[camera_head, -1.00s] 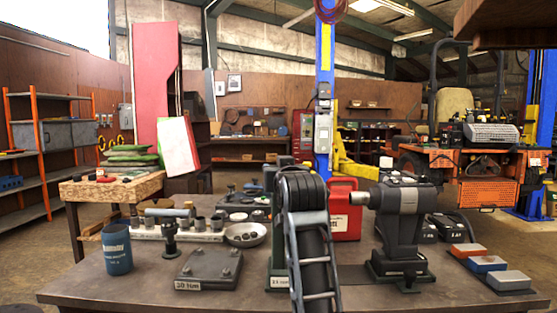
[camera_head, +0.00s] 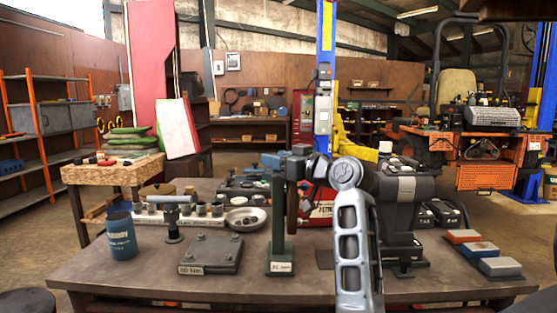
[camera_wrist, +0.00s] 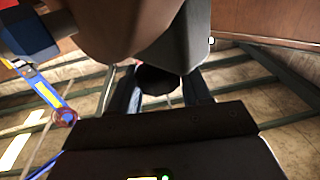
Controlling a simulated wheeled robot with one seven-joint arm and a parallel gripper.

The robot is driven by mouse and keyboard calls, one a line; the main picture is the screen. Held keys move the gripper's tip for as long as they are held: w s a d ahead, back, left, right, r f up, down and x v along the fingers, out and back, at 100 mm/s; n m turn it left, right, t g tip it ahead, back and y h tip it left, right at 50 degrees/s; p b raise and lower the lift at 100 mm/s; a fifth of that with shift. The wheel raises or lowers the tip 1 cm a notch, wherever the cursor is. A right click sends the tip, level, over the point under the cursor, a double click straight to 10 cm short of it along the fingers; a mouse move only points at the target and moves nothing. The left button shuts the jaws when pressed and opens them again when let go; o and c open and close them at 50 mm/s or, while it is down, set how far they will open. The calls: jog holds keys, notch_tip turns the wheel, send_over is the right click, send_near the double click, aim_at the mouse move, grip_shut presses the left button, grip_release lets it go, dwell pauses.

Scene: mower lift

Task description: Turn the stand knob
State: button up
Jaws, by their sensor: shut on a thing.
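A green stand (camera_head: 282,225) with a labelled foot stands upright on the workbench. In the head view, the knob and fingertips are hard to make out.
On the workbench (camera_head: 140,272) stand a blue cup (camera_head: 120,236), a dark plate with bolts (camera_head: 211,254) and a metal bowl (camera_head: 245,219). A dark grey machine (camera_head: 404,205) stands right of my arm. Colored blocks (camera_head: 480,250) lie at the right edge.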

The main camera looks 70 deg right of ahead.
jog(key=shift+f, duration=0.1)
dwell(0.3)
jog(key=o, duration=1)
jog(key=shift+c, duration=0.2)
jog(key=b+v, duration=0.1)
jog(key=v, duration=0.6)
jog(key=shift+s, duration=0.35)
jog(key=shift+a, duration=0.15)
